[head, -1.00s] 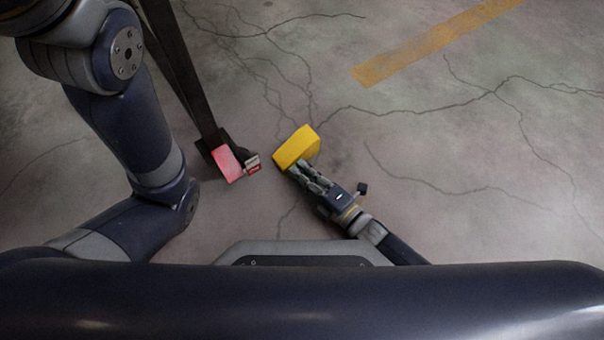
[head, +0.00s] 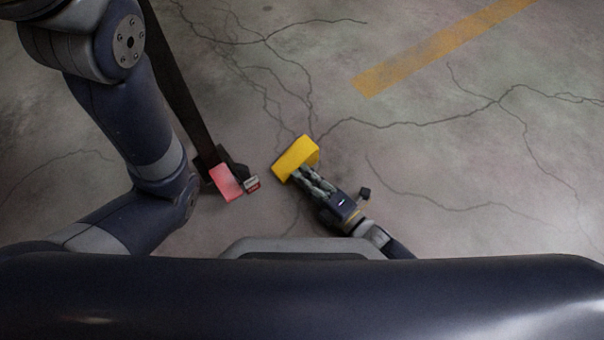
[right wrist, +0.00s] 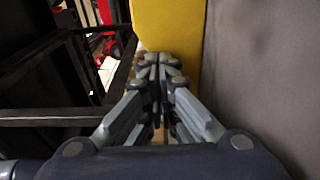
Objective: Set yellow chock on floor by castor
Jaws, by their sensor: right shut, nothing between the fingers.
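The yellow chock (head: 297,157) is a yellow block on the grey floor, near the middle of the head view. My right gripper (head: 296,176) points at its near side with the fingers closed together and nothing between them. In the right wrist view the closed fingertips (right wrist: 159,62) are right in front of the yellow chock (right wrist: 168,28); whether they touch it I cannot tell. A dark stand leg (head: 178,80) reaches down to a foot left of the chock. No castor can be made out clearly. My left gripper is out of view; only its arm shows.
A pink-red block (head: 226,182) and a small red-and-white labelled piece (head: 251,185) are at the stand's foot, left of the chock. A worn orange floor stripe (head: 440,45) runs at upper right. The cracked floor on the right is clear.

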